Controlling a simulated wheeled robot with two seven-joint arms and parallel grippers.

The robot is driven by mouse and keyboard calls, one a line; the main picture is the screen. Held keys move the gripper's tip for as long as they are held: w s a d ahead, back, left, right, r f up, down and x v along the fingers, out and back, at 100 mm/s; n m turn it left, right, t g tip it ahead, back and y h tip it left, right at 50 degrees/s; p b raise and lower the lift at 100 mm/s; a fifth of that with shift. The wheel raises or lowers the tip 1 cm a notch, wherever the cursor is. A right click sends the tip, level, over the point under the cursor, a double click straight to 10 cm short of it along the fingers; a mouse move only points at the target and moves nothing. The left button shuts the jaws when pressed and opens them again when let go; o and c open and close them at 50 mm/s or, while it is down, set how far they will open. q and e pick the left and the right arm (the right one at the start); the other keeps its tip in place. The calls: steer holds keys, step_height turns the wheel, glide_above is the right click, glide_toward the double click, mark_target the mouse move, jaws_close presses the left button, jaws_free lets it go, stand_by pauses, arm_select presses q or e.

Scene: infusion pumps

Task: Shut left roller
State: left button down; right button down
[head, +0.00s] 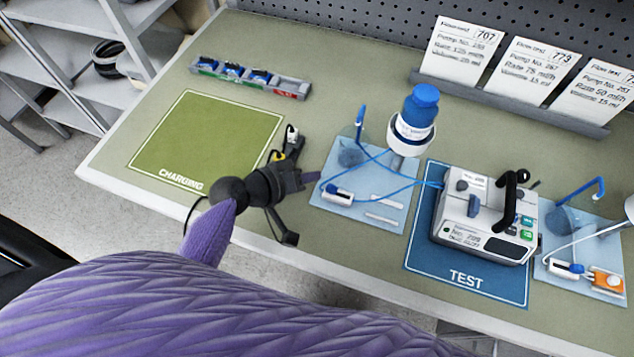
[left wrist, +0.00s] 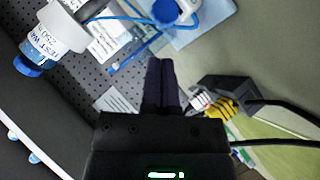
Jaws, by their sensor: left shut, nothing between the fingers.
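The left roller (head: 337,194), a small white clamp with a blue part, lies on the left light-blue mat (head: 385,221) with a blue tube running to it. My left gripper (head: 312,177) is at the left edge of that mat, up and left of the roller and apart from it. Its dark fingers are together and empty, as the left wrist view (left wrist: 160,62) also shows. My right gripper is not in view.
A blue-capped bottle (head: 418,108) stands over the left mat. The pump (head: 484,215) sits on the blue TEST mat (head: 465,279). A second roller (head: 566,269) lies on the right mat. The green CHARGING area (head: 205,138) is empty. A tray (head: 250,79) is behind it.

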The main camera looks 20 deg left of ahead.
mark_target(332, 189)
arm_select(q)
steer(key=shift+d+f, duration=0.85)
steer(key=shift+s, duration=0.1)
steer(key=d, duration=0.3)
steer(key=shift+d, duration=0.35)
